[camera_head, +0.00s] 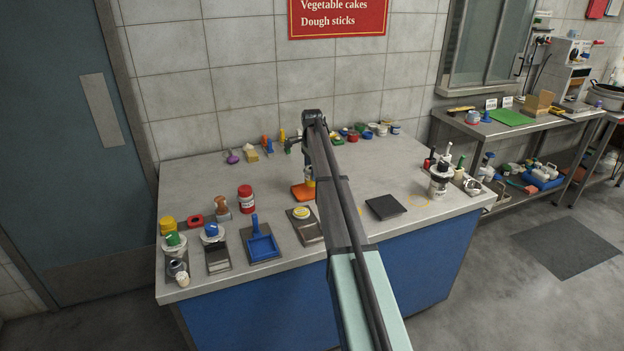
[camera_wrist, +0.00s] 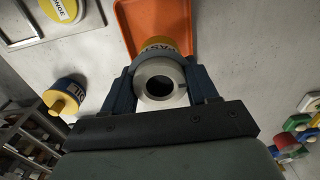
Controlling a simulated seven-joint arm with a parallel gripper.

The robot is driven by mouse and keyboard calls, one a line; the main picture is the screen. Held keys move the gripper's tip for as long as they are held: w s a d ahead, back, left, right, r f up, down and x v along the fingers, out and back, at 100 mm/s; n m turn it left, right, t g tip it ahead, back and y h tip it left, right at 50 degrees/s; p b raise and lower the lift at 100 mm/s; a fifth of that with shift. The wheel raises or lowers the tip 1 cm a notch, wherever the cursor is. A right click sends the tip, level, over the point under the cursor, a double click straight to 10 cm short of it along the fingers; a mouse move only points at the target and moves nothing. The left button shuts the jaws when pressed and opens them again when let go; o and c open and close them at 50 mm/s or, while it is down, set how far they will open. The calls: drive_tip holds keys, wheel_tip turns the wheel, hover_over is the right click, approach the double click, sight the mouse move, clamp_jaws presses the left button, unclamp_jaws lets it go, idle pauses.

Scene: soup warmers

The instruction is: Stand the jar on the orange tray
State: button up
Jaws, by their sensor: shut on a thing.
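The orange tray (camera_head: 302,192) lies flat on the steel counter, and it also shows at the top of the wrist view (camera_wrist: 152,14). My gripper (camera_wrist: 161,82) is shut on the jar (camera_wrist: 160,45), which has a yellow band with dark letters and a grey round end with a dark hole. One finger is on each side of the jar. In the head view the jar (camera_head: 310,183) is small, at the right end of the tray, and partly hidden by my arm. I cannot tell whether its base touches the tray.
A steel plate with a yellow-lidded tub (camera_head: 301,212) is in front of the tray. A red jar (camera_head: 245,199) stands to the left, near a blue dustpan-like tray (camera_head: 262,245). A dark square plate (camera_head: 385,207) lies to the right. Several small items line the back.

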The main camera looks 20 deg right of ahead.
drive_tip(key=shift+f, duration=1.75)
drive_tip(key=o, duration=1.1)
drive_tip(key=shift+f, duration=0.15)
drive_tip(key=shift+o, duration=0.2)
wheel_tip(320, 180, up, 12)
drive_tip(key=shift+r, duration=0.15)
drive_tip(key=shift+a, duration=0.1)
